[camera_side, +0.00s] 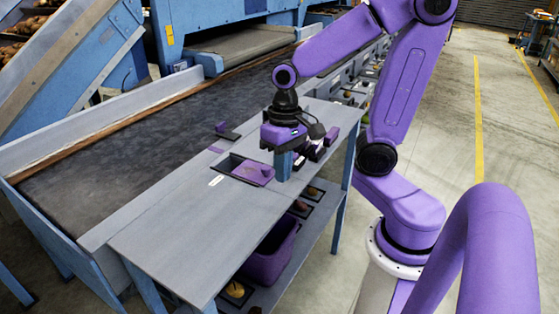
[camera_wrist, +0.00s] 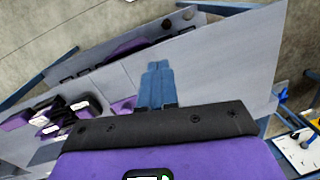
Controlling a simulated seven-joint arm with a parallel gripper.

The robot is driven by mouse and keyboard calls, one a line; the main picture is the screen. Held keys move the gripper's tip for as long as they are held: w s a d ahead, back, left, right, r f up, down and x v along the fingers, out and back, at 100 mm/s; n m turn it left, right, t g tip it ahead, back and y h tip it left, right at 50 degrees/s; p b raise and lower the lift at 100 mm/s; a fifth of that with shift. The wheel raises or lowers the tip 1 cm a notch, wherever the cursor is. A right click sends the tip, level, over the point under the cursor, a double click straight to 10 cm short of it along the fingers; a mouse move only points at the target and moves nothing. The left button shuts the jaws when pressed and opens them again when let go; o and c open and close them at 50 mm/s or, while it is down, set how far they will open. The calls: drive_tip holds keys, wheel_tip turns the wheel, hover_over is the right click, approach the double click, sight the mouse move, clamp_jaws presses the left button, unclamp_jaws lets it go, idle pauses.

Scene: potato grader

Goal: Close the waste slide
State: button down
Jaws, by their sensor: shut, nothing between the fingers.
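The waste slide (camera_side: 254,174) is a flat purple plate on the grey bench top. In the side view a dark opening (camera_side: 231,162) shows along its left and far side, so the slot is at least partly uncovered. My gripper (camera_side: 283,177) has blue fingers pointing down, shut and empty, just right of the plate's right end. I cannot tell whether they touch it. In the wrist view the shut fingers (camera_wrist: 158,68) are over the grey surface, with a small piece of purple, probably the slide (camera_wrist: 123,104), to their left.
A purple bin (camera_side: 272,254) stands under the bench (camera_side: 165,238). A dark conveyor belt (camera_side: 130,150) runs along the far side. A small purple and black piece (camera_side: 228,131) sits at the bench's belt edge. Purple and black items (camera_side: 318,148) lie behind my gripper. The near bench top is clear.

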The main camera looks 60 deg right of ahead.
drive_tip(key=w+d+m+t+y, duration=0.1)
drive_tip(key=w+d+m, duration=0.2)
drive_tip(key=d+m, duration=0.5)
drive_tip(key=w+d+m+t, duration=0.1)
drive_tip(key=w+d+m, duration=0.25)
drive_tip(key=m, duration=0.85)
drive_tip(key=s+d+m+t, duration=0.2)
drive_tip(key=s+d+m, duration=0.25)
drive_tip(key=m, duration=0.45)
approach(272, 176)
drive_tip(key=s+f, duration=0.2)
drive_tip(key=f, duration=0.1)
drive_tip(key=shift+s+d+f, duration=0.1)
drive_tip(key=shift+s+d, duration=0.15)
drive_tip(key=shift+d, duration=0.1)
drive_tip(key=w, duration=0.1)
drive_tip(key=w+a, duration=0.1)
drive_tip(key=shift+w+a+f, duration=0.15)
drive_tip(key=shift+w+f, duration=0.1)
drive_tip(key=shift+w, duration=0.05)
drive_tip(key=shift+w+a, duration=0.25)
drive_tip(key=shift+w, duration=0.3)
